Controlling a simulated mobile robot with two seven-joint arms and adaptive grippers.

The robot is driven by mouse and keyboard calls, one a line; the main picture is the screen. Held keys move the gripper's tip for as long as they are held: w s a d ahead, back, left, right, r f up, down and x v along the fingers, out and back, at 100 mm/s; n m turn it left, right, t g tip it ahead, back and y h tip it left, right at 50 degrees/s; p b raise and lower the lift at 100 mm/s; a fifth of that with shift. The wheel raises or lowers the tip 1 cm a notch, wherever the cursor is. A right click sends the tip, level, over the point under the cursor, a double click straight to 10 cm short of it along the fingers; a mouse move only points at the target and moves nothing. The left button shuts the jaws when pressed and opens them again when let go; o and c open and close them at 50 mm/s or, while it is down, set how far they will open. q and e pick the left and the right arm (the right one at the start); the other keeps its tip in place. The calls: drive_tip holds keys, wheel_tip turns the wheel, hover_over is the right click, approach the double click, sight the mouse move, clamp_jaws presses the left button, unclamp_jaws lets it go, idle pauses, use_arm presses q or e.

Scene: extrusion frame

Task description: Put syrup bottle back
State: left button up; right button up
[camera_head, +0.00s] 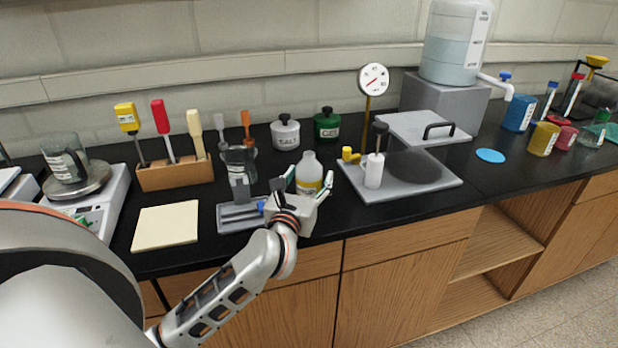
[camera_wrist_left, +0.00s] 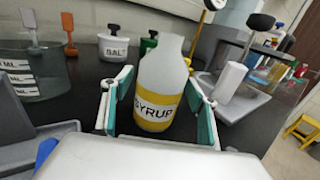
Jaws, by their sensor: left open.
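The syrup bottle (camera_head: 309,174) is whitish with a yellow band and stands upright on the black counter. In the left wrist view the bottle (camera_wrist_left: 157,88) shows the word SYRUP on its band. My left gripper (camera_head: 308,180) is open, with its green-lined fingers on either side of the bottle. In the left wrist view the open left gripper (camera_wrist_left: 160,100) has a finger at each side of the bottle; I cannot tell if either touches it. My right gripper is not in view.
A grey tray (camera_head: 228,222) and a clear beaker (camera_head: 240,160) stand left of the bottle. Salt (camera_head: 285,132) and green (camera_head: 327,123) jars stand behind. A grey board (camera_head: 425,185) with a white cylinder (camera_head: 373,171) lies to the right.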

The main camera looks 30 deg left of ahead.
use_arm(q)
drive_tip(key=b+v, duration=0.1)
drive_tip(key=v, duration=0.9)
drive_tip(key=shift+s+d+r, duration=0.1)
drive_tip(key=shift+s+d, duration=0.05)
drive_tip(key=shift+s, duration=0.15)
drive_tip(key=shift+s+d+r, duration=0.1)
drive_tip(key=shift+s+d, duration=0.1)
drive_tip(key=shift+s, duration=0.4)
